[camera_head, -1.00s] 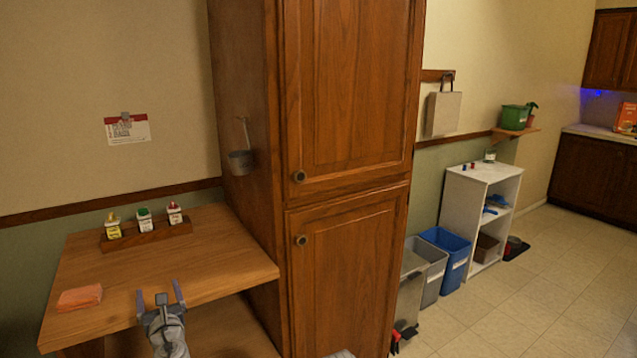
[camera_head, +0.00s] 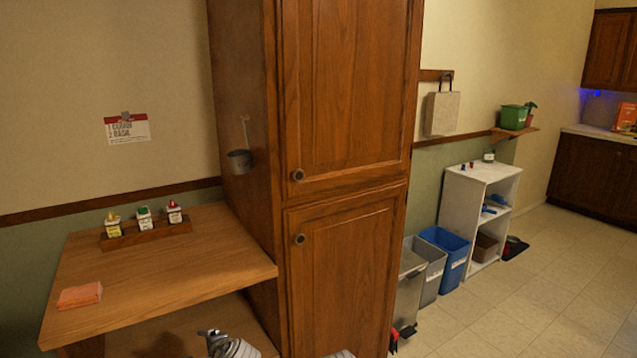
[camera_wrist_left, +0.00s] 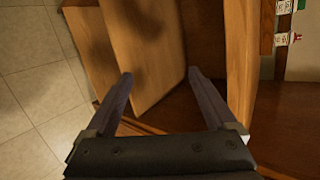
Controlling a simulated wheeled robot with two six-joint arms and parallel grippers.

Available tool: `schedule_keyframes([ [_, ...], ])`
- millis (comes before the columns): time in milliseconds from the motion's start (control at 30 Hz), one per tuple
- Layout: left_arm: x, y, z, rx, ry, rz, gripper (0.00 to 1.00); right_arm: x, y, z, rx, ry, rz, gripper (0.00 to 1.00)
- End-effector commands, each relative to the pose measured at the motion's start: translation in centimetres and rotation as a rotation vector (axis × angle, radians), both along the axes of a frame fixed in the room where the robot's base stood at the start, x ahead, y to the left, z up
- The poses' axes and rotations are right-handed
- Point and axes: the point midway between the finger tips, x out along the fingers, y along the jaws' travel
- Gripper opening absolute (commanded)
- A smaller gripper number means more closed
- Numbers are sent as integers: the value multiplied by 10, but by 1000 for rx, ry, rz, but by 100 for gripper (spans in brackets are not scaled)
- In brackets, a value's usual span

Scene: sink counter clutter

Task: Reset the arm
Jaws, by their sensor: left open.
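My left arm shows at the bottom of the head view, in front of the wooden table (camera_head: 190,262); its gripper fingers are not clearly visible there. In the left wrist view my left gripper (camera_wrist_left: 160,82) is open, with its two fingers spread and nothing between them. Beyond the fingers are the wooden boards (camera_wrist_left: 148,62) of the table. A small piece of my other arm shows at the bottom edge of the head view, but its gripper is out of sight.
An orange sponge (camera_head: 80,295) and a wooden rack (camera_head: 147,235) with several small bottles are on the table. A tall wooden cabinet (camera_head: 345,230) stands just right of it.

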Motion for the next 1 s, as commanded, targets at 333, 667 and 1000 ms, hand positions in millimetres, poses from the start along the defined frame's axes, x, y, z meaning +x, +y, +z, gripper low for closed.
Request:
schedule_keyframes([
  [333, -101, -154, -80, -635, 227, 486, 90, 0, 0, 0, 0, 0, 0, 50],
  [667, -155, -210, -55, -758, 387, 694, 90, 0, 0, 33, 0, 0, 0, 50],
  [1000, -154, -210, 16, -758, 384, 691, 90, 0, 0, 104, 0, 0, -1, 50],
])
